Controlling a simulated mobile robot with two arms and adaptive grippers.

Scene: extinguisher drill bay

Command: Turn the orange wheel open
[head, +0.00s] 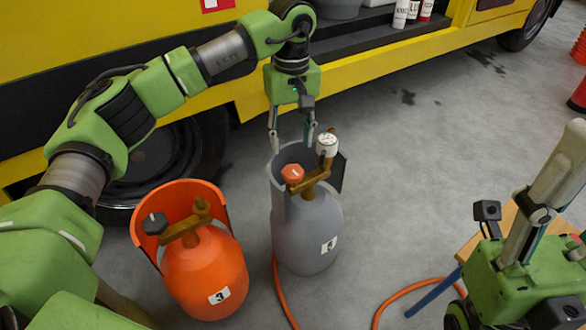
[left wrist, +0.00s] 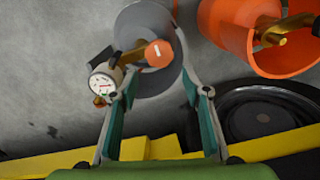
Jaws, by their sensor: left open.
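The orange wheel (head: 292,174) sits on the brass valve of a grey cylinder (head: 312,230) standing on the floor. A white-faced gauge (head: 327,145) is on the same valve. My left gripper (head: 291,148) is open, pointing down just above and behind the wheel, and holds nothing. In the left wrist view the wheel (left wrist: 160,53) shows between and beyond the fingertips (left wrist: 159,75), with no clear contact. The gauge (left wrist: 103,84) is left of the fingers there. Parts of my right gripper (head: 530,225) show at the right edge; its fingertips are unclear.
An orange cylinder (head: 205,270) with a dark wheel (head: 155,223) stands close on the left. A yellow vehicle (head: 250,95) is behind, with bottles (head: 401,14) on its step. An orange hose (head: 400,293) crosses the floor. A blue-legged stool (head: 435,291) is by my right arm. The middle-right floor is clear.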

